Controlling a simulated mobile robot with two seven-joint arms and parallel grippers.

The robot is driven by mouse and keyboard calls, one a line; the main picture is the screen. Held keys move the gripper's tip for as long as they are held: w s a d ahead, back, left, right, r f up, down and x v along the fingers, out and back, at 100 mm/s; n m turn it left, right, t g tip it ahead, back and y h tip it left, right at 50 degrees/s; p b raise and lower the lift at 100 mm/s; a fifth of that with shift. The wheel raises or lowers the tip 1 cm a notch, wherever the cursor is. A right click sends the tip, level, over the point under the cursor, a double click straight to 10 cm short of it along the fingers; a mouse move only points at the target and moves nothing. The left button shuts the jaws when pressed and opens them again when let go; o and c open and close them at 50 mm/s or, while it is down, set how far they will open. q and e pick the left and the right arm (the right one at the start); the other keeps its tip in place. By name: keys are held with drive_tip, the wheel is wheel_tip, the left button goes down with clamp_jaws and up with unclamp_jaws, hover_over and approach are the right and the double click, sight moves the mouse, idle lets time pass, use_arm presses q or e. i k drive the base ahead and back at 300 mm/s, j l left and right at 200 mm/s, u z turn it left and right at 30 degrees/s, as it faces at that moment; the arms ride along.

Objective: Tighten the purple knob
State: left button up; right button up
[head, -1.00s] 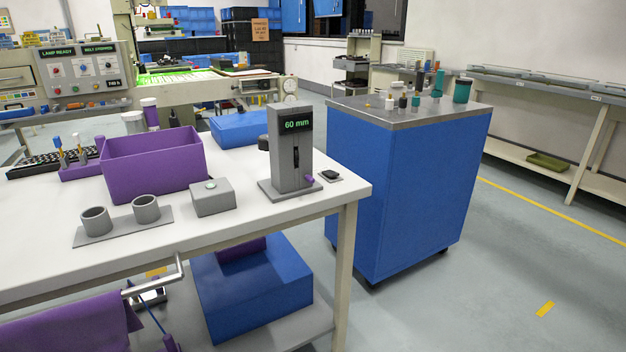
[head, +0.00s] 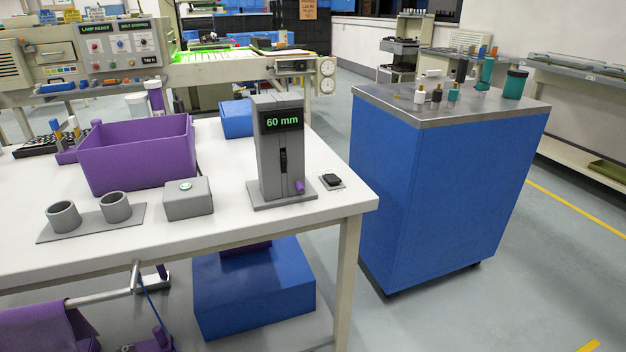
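The purple knob (head: 299,187) is small and sits low on the front right of a grey upright gauge (head: 268,165) in the head view. The gauge stands on a flat grey base near the right end of the white table (head: 240,225). Its display reads "60 mm" in green, and a dark vertical slot runs below the display. Neither of my grippers is in view, and nothing touches the knob. How tight the knob is cannot be seen.
A small black piece (head: 332,180) lies right of the gauge. A grey box with a button (head: 188,198), a two-cup holder (head: 92,222) and a purple bin (head: 137,155) stand to the left. A blue cabinet (head: 445,190) stands right, across a gap.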

sight(300, 188)
drive_tip(key=i+l, duration=0.15)
drive_tip(key=l, duration=0.15)
drive_tip(key=i+l+u, duration=0.15)
drive_tip(key=l, duration=0.15)
drive_tip(key=i+l, duration=0.15)
drive_tip(key=l, duration=0.15)
drive_tip(key=i+l+u, duration=0.1)
drive_tip(key=l, duration=0.2)
